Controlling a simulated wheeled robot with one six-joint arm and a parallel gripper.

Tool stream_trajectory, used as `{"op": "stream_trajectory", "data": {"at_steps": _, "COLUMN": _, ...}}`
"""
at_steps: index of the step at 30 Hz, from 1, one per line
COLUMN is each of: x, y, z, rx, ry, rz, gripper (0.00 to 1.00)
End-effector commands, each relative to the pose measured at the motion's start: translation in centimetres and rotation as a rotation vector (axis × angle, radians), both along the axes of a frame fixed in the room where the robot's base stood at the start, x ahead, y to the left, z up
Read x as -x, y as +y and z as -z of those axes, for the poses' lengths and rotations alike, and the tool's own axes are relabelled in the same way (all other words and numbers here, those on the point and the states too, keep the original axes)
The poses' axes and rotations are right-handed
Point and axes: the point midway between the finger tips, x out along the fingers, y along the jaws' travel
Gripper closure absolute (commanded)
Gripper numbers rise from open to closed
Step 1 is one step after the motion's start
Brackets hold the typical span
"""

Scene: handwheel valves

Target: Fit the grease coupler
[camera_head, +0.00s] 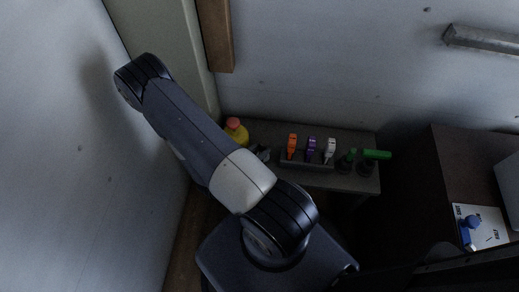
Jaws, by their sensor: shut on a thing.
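No grease coupler can be made out for certain in the head view. My arm crosses the left and middle of the picture and hides what lies behind it. My gripper does not show clearly, and neither does anything held in it. A small grey shape (262,153) shows at the arm's edge by the bench, too dark and small to identify. A shallow tray (308,166) on the bench holds an orange item (292,146), a purple item (311,148) and a white item (330,150), all upright side by side.
A yellow bottle (237,131) with a red cap stands at the bench's left end. Two dark green-topped things (347,160) (374,156) stand at its right end. A dark cabinet (460,160) at right bears a white card (487,226) and a blue item (467,230). Walls close off left and back.

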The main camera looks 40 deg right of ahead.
Motion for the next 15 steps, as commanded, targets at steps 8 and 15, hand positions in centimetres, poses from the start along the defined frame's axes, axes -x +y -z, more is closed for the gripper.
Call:
{"op": "stream_trajectory", "data": {"at_steps": 8, "x": 0.00, "y": -0.01, "z": 0.64, "rx": 0.000, "ry": 0.000, "rz": 0.000, "gripper": 1.00}}
{"op": "stream_trajectory", "data": {"at_steps": 15, "x": 0.00, "y": 0.00, "z": 0.62, "rx": 0.000, "ry": 0.000, "rz": 0.000, "gripper": 0.61}}
